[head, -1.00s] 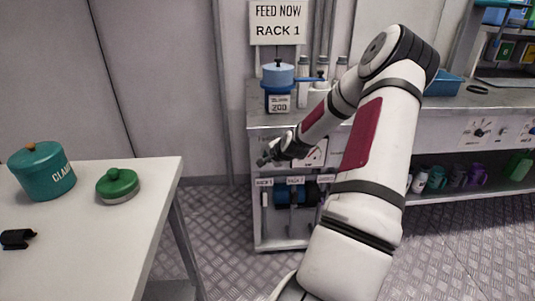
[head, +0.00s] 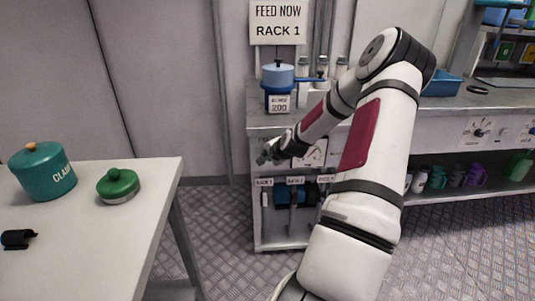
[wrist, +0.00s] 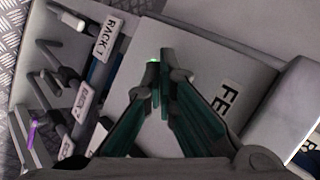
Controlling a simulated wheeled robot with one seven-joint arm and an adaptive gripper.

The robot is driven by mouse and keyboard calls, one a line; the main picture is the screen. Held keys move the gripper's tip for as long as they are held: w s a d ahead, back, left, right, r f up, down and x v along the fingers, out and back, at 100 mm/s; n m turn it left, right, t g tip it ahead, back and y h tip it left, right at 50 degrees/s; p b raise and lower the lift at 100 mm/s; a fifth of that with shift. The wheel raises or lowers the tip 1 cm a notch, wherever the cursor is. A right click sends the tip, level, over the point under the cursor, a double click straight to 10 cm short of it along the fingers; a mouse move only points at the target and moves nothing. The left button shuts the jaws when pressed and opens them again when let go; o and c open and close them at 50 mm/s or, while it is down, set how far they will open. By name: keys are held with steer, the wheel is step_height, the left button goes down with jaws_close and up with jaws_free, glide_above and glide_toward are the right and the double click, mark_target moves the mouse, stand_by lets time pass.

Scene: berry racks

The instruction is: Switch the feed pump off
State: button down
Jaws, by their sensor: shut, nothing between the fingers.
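My gripper (head: 262,158) is shut and empty in front of the upper panel of the grey cabinet under the counter. In the wrist view, my closed fingertips (wrist: 160,68) are close to the pale panel (wrist: 205,65). A label (wrist: 231,98) there starts with "FE"; my fingers and the view's angle leave the rest unread. A small green glow (wrist: 153,62) shows right at the fingertips. The pump switch itself is hidden behind or too small beside my fingers, so contact and its position cannot be told.
A blue lidded pot (head: 278,80) stands on the counter above. A white table (head: 110,240) with a teal canister (head: 42,172) is at left.

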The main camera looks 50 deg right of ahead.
steer(key=shift+w+d, duration=0.3)
steer(key=shift+d, duration=0.05)
stand_by(0.7)
steer(key=shift+s+a, duration=0.1)
steer(key=shift+a, duration=0.05)
steer(key=shift+s+a+p, duration=0.45)
steer(key=shift+s+a, duration=0.1)
steer(key=shift+a, duration=0.1)
steer(key=shift+s+a+p, duration=1.2)
steer(key=shift+s+a, duration=0.75)
steer(key=shift+a, duration=0.25)
